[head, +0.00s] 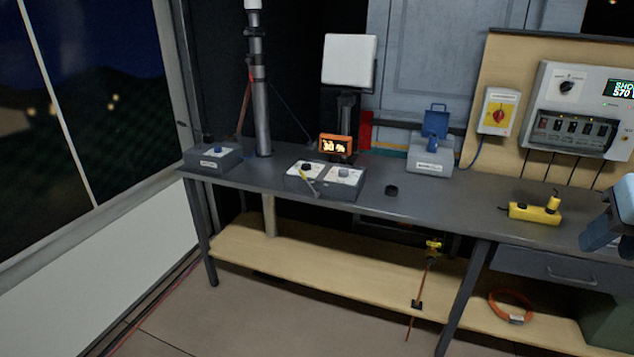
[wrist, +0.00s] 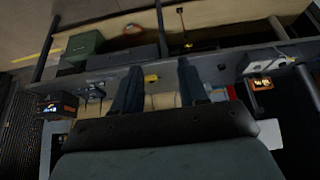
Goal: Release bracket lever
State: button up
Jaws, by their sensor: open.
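I cannot tell for sure which part is the bracket lever. One candidate is a small yellow fitting (head: 433,244) at the bench's front edge, above a thin orange rod (head: 421,285) that runs down past the lower shelf. A yellow lever (head: 308,181) also lies across a control box on the bench. A grey mast (head: 261,90) with dark collars stands at the back left. My gripper (wrist: 160,82) shows two dark blue-grey fingers spread apart in the wrist view, with nothing visibly held between them. Part of it shows at the head view's right edge, over the bench.
The grey bench (head: 395,213) carries control boxes (head: 325,180), a small orange display (head: 335,145), a blue-grey box (head: 430,160) and a yellow device (head: 535,210). A switch panel (head: 580,110) is behind at right. An orange ring (head: 510,307) lies on the lower shelf. The floor in front is clear.

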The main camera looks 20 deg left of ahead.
aim_at(316, 194)
jog(key=u, duration=0.05)
jog(key=k, duration=0.5)
jog(key=z, duration=0.75)
jog(key=i, duration=0.1)
jog(key=u, duration=2.95)
jog(key=i, duration=0.9)
jog(key=z, duration=2.05)
